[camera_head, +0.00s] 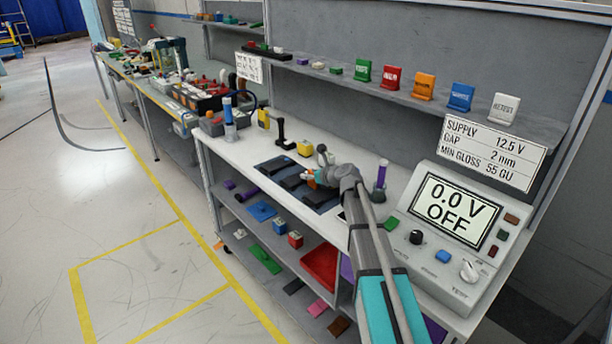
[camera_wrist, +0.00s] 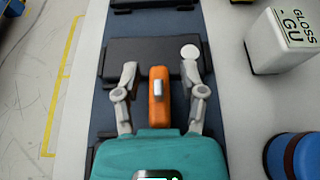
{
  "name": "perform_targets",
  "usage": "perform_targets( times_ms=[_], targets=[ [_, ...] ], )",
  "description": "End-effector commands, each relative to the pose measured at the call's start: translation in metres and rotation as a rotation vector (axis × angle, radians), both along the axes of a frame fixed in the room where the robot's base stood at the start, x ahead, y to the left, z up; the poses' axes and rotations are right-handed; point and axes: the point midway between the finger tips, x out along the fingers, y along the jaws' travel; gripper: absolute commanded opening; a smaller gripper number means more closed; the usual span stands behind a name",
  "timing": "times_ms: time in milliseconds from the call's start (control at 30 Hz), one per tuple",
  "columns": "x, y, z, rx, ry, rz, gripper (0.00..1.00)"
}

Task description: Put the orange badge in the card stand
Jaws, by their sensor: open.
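My gripper (camera_wrist: 160,64) is open, its grey fingers apart over a dark block (camera_wrist: 150,50) on a blue-grey mat (camera_wrist: 115,27). An orange piece with a pale stud (camera_wrist: 158,98) lies between the fingers, not visibly touching either; I cannot tell whether it is a badge or part of my gripper. In the head view my gripper (camera_head: 314,172) is low over the bench. An orange upright plate (camera_head: 423,86) stands on the upper shelf, between a red plate (camera_head: 391,78) and a blue plate (camera_head: 460,97). I cannot identify the card stand with certainty.
A white gloss meter (camera_wrist: 283,42) and a blue cylinder (camera_wrist: 291,155) stand right of my gripper. The power supply (camera_head: 450,225) is at the bench's right end. Several loose pieces lie on the shelves below. Green (camera_head: 363,70) and white (camera_head: 503,108) plates also stand above.

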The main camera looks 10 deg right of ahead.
Motion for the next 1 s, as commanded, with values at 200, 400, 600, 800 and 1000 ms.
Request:
perform_targets(
  times_ms=[200, 400, 600, 800, 1000],
  targets=[
    [0.0, 0.0, 0.002, 0.0, 0.0, 0.0, 0.53],
    [-0.009, -0.005, 0.008, 0.0, 0.0, -0.001, 0.53],
    [-0.031, -0.019, 0.02, -0.001, 0.001, 0.0, 0.53],
    [-0.057, -0.036, 0.033, 0.0, 0.0, 0.0, 0.53],
    [-0.079, -0.051, 0.044, 0.0, 0.0, 0.0, 0.53]
  ],
)
